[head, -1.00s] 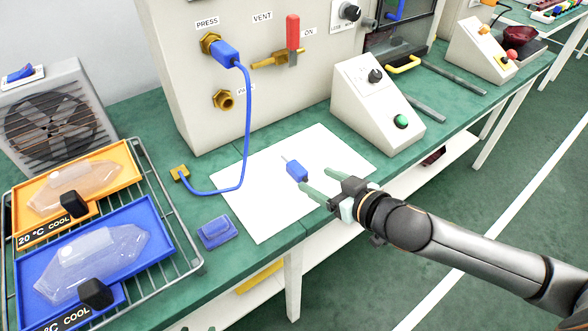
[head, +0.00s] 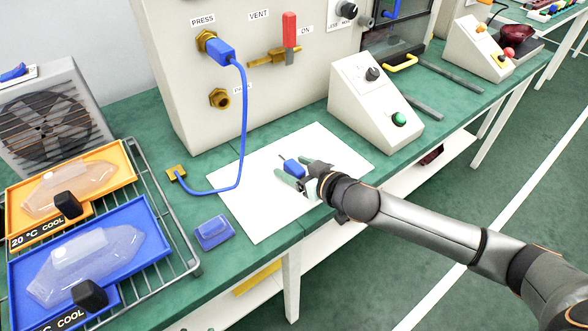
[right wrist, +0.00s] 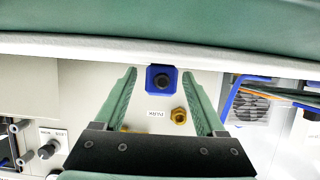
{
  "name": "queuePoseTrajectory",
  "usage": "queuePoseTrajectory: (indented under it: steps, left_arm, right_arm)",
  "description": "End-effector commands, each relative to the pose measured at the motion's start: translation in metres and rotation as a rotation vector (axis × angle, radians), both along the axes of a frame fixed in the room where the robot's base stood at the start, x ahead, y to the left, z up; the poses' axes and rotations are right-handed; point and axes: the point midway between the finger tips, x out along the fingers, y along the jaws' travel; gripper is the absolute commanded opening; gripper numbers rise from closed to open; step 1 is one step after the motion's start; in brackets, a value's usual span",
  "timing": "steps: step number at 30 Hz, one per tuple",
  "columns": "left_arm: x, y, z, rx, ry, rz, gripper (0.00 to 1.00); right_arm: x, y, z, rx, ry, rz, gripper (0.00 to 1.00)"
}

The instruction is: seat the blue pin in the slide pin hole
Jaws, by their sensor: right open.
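A small blue block with a thin metal tip, which looks like the blue pin (head: 291,168), is over the white sheet (head: 255,212). In the right wrist view the pin (right wrist: 158,70) shows as a blue square with a dark round middle, between the tips of my fingers. My right gripper (head: 302,172) is open, with its green fingers on either side of the pin; it also shows in the right wrist view (right wrist: 160,78). Gaps show between the pin and both fingers. I cannot pick out the slide pin hole. My left gripper is not in view.
A blue plug (head: 220,50) with a hose is in the brass PRESS fitting; a bare brass fitting (head: 219,98) is below. A blue block (head: 214,230) lies at the bench's front edge. A sloped control box (head: 372,105) stands right of the sheet, trays (head: 70,265) left.

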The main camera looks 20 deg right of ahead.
Motion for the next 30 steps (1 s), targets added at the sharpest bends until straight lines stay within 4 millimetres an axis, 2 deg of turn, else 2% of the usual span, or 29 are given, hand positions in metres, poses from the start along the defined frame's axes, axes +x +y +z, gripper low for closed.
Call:
queuePoseTrajectory:
  steps: [4, 23, 30]
  left_arm:
    - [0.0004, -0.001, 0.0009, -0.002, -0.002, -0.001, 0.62]
    - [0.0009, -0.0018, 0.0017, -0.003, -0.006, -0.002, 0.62]
    - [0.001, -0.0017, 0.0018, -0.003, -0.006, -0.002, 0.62]
  right_arm:
    - [-0.0003, 0.0001, 0.0001, 0.001, 0.0, 0.001, 0.72]
    - [-0.0006, 0.0, 0.0002, 0.001, 0.0, 0.001, 0.02]
    - [-0.0006, 0.0001, 0.0004, 0.001, -0.001, 0.001, 0.0]
